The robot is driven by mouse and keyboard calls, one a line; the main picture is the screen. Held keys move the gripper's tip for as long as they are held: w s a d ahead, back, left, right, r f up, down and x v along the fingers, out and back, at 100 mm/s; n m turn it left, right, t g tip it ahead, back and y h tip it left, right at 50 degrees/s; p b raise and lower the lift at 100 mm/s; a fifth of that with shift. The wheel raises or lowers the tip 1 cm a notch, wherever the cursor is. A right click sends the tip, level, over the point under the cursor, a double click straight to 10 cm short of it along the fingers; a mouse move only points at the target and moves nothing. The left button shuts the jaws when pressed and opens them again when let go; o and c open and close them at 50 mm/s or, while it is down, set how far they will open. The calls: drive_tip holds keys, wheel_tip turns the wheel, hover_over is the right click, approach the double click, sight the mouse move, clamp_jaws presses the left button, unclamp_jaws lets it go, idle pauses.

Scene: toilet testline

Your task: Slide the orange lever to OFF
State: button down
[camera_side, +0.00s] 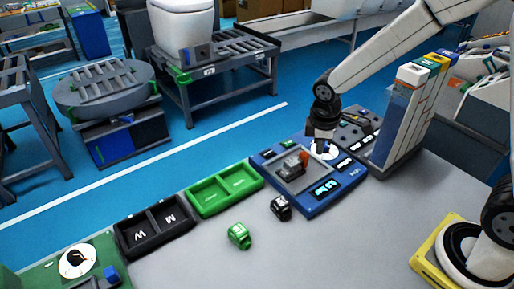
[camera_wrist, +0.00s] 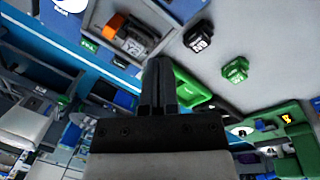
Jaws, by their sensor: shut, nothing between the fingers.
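The orange lever (camera_side: 303,158) shows on the blue panel (camera_side: 318,206), beside a grey block (camera_side: 290,165). In the wrist view the orange part (camera_wrist: 116,22) is at the upper left, next to a grey block with white lettering (camera_wrist: 132,45). My gripper (camera_side: 321,148) is above the back right part of the panel, to the right of the lever and apart from it. In the wrist view my fingers (camera_wrist: 160,64) are together with nothing between them. The OFF marking cannot be read.
A black cube (camera_side: 281,207) and a green cube (camera_side: 240,236) lie on the grey table in front. A green tray (camera_side: 224,208) and a black tray (camera_side: 154,249) stand to the left. A tall block of coloured-top boxes (camera_side: 401,135) rises close on the right.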

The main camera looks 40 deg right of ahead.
sight(307, 153)
drive_tip(key=w+f+n+g+h, duration=0.1)
drive_tip(key=w+f+n+h, duration=0.1)
drive_tip(key=w+n, duration=0.7)
drive_tip(key=shift+w+f+h, duration=0.15)
drive_tip(key=shift+w+h, duration=0.35)
drive_tip(key=shift+w, duration=0.05)
drive_tip(key=shift+f, duration=0.1)
drive_tip(key=shift+x, duration=5)
drive_tip(key=shift+d, duration=1.7)
drive_tip(key=v, duration=1)
